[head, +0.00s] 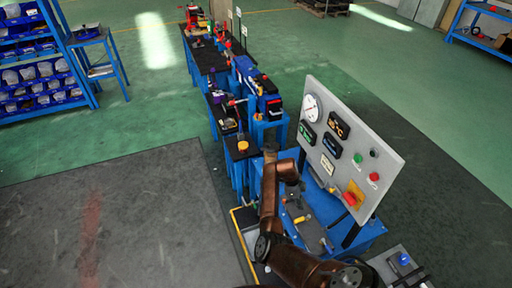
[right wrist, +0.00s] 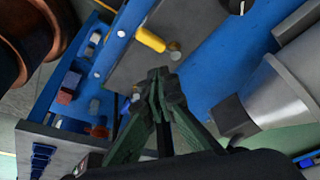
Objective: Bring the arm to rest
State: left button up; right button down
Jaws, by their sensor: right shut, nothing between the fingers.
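My right arm (head: 268,205) shows in copper brown in the head view. I cannot tell whether the fingertips touch the stand. My left gripper is not in view.
A grey control panel (head: 388,165) with a gauge, displays and buttons stands right of my arm. Blue stands with dark tops (head: 243,147) run in a row behind it. Blue shelves with bins (head: 40,75) are at the far left. The floor (head: 110,205) to the left is clear.

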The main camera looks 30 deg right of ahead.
aim_at(299, 221)
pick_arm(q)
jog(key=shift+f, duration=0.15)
pick_arm(e)
jog(key=shift+f, duration=0.2)
jog(key=f+b, duration=0.1)
jog(key=f, duration=0.1)
jog(key=s+f+b, duration=0.1)
jog(key=f+b, duration=0.1)
jog(key=f, duration=0.1)
jog(key=s+f+b, duration=0.1)
jog(key=f+b, duration=0.1)
jog(key=shift+s+a+f, duration=0.1)
jog(key=shift+a+f, duration=0.2)
jog(key=shift+a, duration=0.1)
jog(key=shift+s+f+b, duration=0.15)
jog(key=shift+f+b, duration=0.3)
jog(key=shift+f, duration=0.05)
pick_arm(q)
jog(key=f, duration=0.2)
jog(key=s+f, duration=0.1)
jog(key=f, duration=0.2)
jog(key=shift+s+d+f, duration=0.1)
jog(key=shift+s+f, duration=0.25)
pick_arm(e)
jog(key=shift+s+a, duration=0.1)
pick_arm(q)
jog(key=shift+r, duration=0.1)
pick_arm(e)
jog(key=shift+s+f, duration=0.1)
